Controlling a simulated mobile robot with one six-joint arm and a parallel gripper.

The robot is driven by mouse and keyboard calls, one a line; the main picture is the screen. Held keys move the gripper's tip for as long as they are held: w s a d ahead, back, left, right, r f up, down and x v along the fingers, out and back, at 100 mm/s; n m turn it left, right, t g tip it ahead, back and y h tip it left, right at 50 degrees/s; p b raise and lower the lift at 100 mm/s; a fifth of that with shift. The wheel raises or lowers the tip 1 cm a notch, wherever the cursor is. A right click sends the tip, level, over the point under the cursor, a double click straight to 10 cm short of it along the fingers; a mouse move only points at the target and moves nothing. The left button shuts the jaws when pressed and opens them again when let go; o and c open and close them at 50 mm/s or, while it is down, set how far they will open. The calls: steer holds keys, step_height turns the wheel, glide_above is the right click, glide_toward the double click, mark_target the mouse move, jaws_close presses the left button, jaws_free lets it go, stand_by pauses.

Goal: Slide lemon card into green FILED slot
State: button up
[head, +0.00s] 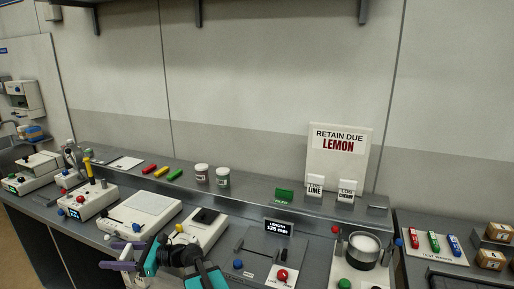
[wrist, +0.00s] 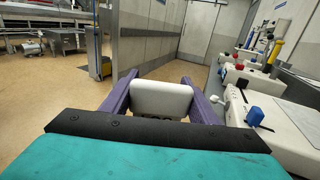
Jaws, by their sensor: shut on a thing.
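My gripper (head: 112,254) is low at the left of centre in the head view, its purple fingers pointing left over the front of the bench. In the wrist view the fingers are shut on a white card (wrist: 160,98) by its sides. Only the top of dark lettering shows on the card, so its flavour cannot be read. A small green block (head: 284,196), its lettering too small to read, stands on the raised ledge, well right of my gripper. The LOG LIME card (head: 314,187) and LOG CHERRY card (head: 347,190) stand to its right.
A sign (head: 338,150) reads RETAIN DUE LEMON. A LENGTH display (head: 279,227) stands below the green block. White machines (head: 142,210) crowd the bench near my arm. A metal pot (head: 363,248) is at right.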

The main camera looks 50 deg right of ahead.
steer(key=w+d+r+m+t+h+p, duration=0.1)
steer(key=w+d+r+m+h, duration=0.15)
steer(key=d, duration=0.45)
steer(key=w+d+r+m+t+h+p, duration=0.1)
steer(key=d+r+m+t+h, duration=0.15)
steer(key=d, duration=0.35)
steer(key=w+d+r+m+t+h+p, duration=0.1)
steer(key=d+r+h, duration=0.25)
steer(key=d, duration=0.35)
steer(key=s+d+r+m+h, duration=0.1)
steer(key=d+r+m+h, duration=0.2)
steer(key=d, duration=0.6)
steer(key=s+d+r+m+h, duration=0.1)
steer(key=s+d+m+h, duration=0.1)
steer(key=d+h, duration=0.55)
steer(key=s+d+r+m+g+h, duration=0.2)
steer(key=s+d+m+g+h, duration=0.1)
steer(key=s+d, duration=0.4)
steer(key=s+d+r+m+g+h+p, duration=0.1)
steer(key=s+d+r+m+g+h, duration=0.2)
steer(key=s+d+m+g, duration=0.2)
steer(key=s+d+r+m+g+h+p, duration=0.1)
steer(key=s+d+r+m+g+h, duration=0.2)
steer(key=s+d, duration=0.8)
steer(key=d+g+h, duration=0.1)
steer(key=d+g, duration=0.1)
steer(key=d, duration=0.4)
steer(key=shift+d+r+m, duration=0.15)
steer(key=shift+m, duration=0.25)
steer(key=shift+s, duration=0.1)
